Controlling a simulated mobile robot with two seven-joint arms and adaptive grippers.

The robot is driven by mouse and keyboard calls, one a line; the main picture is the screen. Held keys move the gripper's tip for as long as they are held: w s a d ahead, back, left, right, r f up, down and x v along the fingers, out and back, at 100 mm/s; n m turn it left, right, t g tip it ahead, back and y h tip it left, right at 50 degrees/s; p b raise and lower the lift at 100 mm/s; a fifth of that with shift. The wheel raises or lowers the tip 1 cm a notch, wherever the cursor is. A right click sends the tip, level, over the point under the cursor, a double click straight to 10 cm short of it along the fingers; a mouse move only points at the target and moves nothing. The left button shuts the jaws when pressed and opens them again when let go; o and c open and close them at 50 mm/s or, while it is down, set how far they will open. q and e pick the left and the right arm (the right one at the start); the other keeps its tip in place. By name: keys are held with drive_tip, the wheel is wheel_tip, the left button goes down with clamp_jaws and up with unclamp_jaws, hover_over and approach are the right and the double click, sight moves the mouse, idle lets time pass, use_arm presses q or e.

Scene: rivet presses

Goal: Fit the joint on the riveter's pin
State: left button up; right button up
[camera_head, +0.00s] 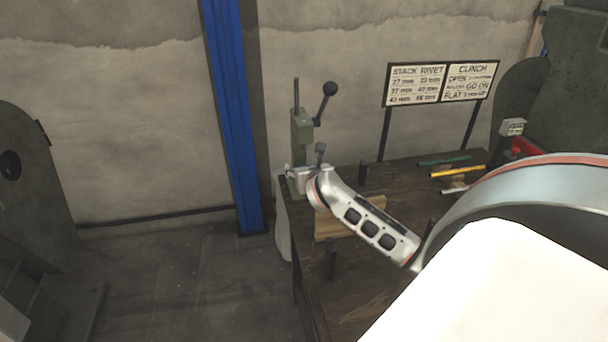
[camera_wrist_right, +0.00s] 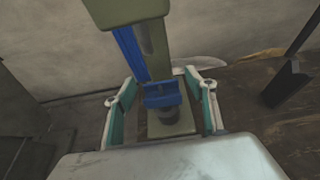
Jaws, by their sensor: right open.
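The green riveter (camera_head: 301,130), with a black-knobbed lever, stands at the table's far left corner. In the right wrist view its green head (camera_wrist_right: 125,10) is at the top and its base (camera_wrist_right: 182,127) lower down. My right gripper (camera_head: 298,178) is at the riveter's lower part. In the wrist view the gripper (camera_wrist_right: 162,100) is open, its teal-padded fingers on either side of the riveter's base. A small blue piece (camera_wrist_right: 161,96), perhaps the joint, shows between the fingers above a dark round part (camera_wrist_right: 168,114), likely the pin. I cannot tell whether they touch. My left gripper is out of view.
The dark wooden table (camera_head: 385,290) bears a wooden block (camera_head: 333,226), short black posts, and green and yellow (camera_head: 458,171) sticks. A sign (camera_head: 442,83) stands behind. A blue column (camera_head: 232,120) is at the wall. Large dark machines flank both sides.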

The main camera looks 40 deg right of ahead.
drive_tip(key=v, duration=1.2)
drive_tip(key=shift+a+f, duration=0.1)
idle(0.4)
